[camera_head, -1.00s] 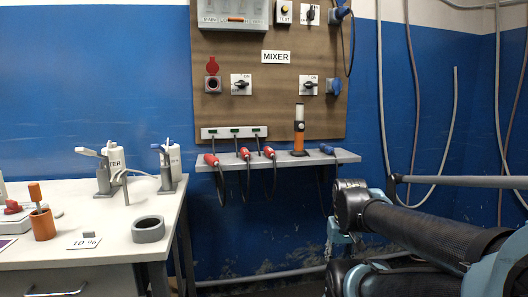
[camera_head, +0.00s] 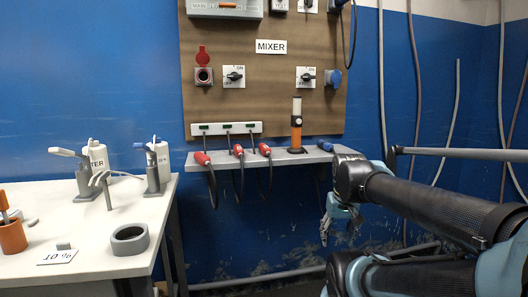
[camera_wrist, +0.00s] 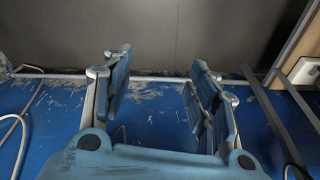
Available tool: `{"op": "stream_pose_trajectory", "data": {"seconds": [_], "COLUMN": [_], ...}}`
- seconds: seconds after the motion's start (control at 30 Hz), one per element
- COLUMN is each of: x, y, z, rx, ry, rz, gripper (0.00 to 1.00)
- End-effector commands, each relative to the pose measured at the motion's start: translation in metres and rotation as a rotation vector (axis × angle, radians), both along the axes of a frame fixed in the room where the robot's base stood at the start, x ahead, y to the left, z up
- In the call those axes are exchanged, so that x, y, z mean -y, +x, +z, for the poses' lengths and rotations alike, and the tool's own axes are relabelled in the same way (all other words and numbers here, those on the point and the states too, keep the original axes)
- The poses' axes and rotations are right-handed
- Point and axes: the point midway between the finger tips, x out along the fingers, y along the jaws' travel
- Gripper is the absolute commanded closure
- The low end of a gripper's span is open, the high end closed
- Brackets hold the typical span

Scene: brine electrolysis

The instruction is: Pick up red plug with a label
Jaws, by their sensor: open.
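Three red plugs with dark cables lie on the narrow grey shelf (camera_head: 222,163) under the wall board: a left one (camera_head: 202,158), a middle one (camera_head: 238,150) and a right one (camera_head: 264,149). No label can be made out on any of them at this size. My gripper (camera_head: 326,236) hangs below the right end of the shelf, apart from the plugs. In the wrist view my gripper (camera_wrist: 157,75) has its two blue fingers spread with nothing between them; no plug shows there.
A white socket strip (camera_head: 226,129) is above. The white table (camera_head: 95,235) at left holds bottles, a grey ring (camera_head: 130,240) and an orange cup (camera_head: 12,236).

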Motion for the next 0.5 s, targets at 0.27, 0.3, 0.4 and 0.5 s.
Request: {"op": "stream_pose_trajectory", "data": {"seconds": [0.27, 0.3, 0.4, 0.5], "x": [-0.035, -0.041, -0.059, -0.080], "y": [0.093, 0.107, 0.141, 0.174], "z": [0.117, 0.133, 0.170, 0.206], "rx": [0.049, 0.056, 0.075, 0.094], "ry": [0.001, 0.002, 0.004, 0.008], "rz": [0.071, 0.080, 0.104, 0.128], "gripper": [0.47, 0.47, 0.47, 0.47]}}
